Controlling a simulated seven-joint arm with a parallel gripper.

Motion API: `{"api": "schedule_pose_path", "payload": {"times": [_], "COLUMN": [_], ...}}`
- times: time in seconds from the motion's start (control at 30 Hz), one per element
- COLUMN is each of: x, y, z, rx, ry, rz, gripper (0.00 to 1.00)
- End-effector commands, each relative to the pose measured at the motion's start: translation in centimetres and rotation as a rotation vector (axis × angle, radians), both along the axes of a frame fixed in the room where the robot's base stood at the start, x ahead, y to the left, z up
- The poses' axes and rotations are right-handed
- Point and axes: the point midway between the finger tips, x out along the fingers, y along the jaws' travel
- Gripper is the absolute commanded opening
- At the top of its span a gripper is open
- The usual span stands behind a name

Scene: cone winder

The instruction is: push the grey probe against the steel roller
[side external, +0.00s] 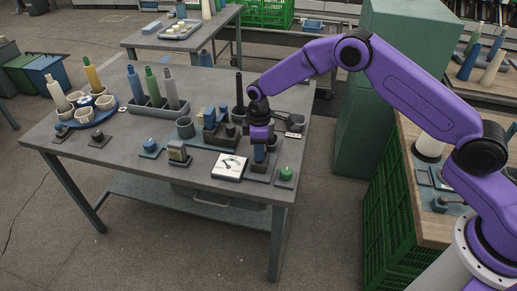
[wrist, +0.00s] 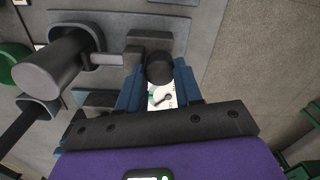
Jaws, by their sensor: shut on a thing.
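In the wrist view, the blue fingers of my gripper (wrist: 159,85) are closed around a dark, round-ended piece (wrist: 159,67), which looks like the grey probe. In the side view my gripper (side external: 259,158) points down, low over the grey fixture plate at the table's right front; the probe is hidden there by the fingers. A thick grey cylinder (wrist: 52,70), probably the steel roller, shows left of the fingers in the wrist view, apart from the held piece. A white dial card (side external: 230,166) lies just left of my gripper in the side view.
A green knob (side external: 286,174) stands close at the front right. Dark blocks and a tall black spindle (side external: 239,91) stand behind my gripper. A grey rack (side external: 158,113) with bobbins and a blue round tray (side external: 68,119) are at the left. The table's right edge is near.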

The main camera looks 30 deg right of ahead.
Motion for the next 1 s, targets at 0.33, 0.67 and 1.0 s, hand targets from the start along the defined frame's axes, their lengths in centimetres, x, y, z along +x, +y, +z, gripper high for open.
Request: {"api": "schedule_pose_path", "payload": {"times": [0.33, 0.67, 1.0], "x": [0.3, 0.3, 0.3], "y": [-0.4, -0.3, -0.3], "z": [0.1, 3.1, 10.3], "rx": [-0.001, 0.002, 0.002], "ry": [-0.008, -0.010, -0.011], "rz": [-0.003, -0.002, -0.002], "gripper": [0.60, 0.60, 0.60]}}
